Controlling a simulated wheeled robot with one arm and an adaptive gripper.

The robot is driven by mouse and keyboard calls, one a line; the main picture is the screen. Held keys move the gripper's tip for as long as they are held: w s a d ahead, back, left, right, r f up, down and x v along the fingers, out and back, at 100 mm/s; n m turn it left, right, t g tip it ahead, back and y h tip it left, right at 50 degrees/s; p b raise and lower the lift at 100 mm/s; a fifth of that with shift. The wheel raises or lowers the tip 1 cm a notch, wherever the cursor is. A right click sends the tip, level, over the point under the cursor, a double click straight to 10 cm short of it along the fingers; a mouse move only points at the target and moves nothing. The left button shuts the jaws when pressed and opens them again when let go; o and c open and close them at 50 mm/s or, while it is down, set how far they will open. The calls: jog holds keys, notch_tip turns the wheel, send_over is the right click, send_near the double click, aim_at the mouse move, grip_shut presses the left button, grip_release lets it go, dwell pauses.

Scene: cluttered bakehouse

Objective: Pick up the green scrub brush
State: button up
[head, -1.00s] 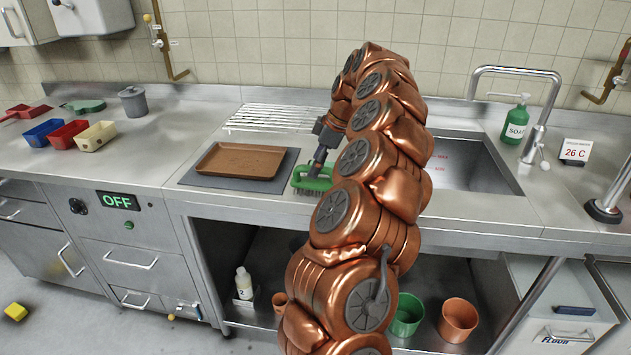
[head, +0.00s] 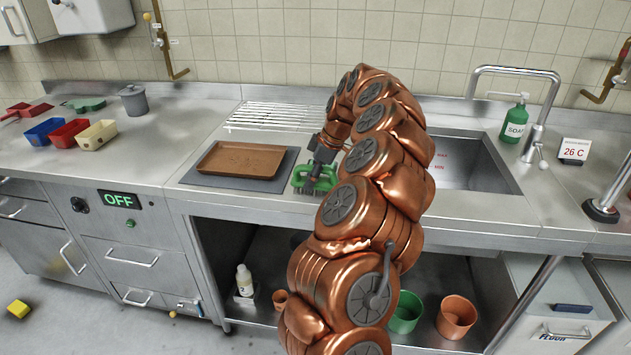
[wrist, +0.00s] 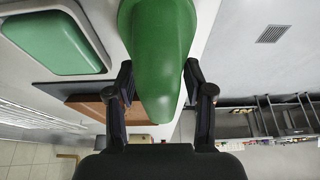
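The green scrub brush (head: 322,183) stands on the counter just right of the brown baking tray, bristles down. My gripper (head: 322,160) reaches down onto it from above. In the wrist view the brush's green handle (wrist: 158,50) lies between the two fingers of my gripper (wrist: 158,75). Both fingertips appear to touch the handle's sides, so the gripper looks shut on it.
The brown tray (head: 240,160) lies on a dark mat (head: 197,178) close left of the brush. A wire rack (head: 275,115) is behind. The sink (head: 465,170) is to the right, with a green soap bottle (head: 515,120). Coloured bins (head: 70,133) stand far left.

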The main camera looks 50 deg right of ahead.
aim_at(312, 166)
jog(key=c, duration=0.7)
jog(key=shift+o, duration=0.2)
jog(key=shift+r, duration=0.1)
jog(key=shift+r+b, duration=0.6)
jog(key=shift+r, duration=1.1)
jog(key=s+a+r+b, duration=0.1)
jog(key=s+a+b, duration=0.2)
jog(key=s, duration=1.2)
jog(key=shift+s+r+b, duration=0.2)
jog(key=shift+s+b, duration=0.15)
jog(key=shift+a, duration=0.1)
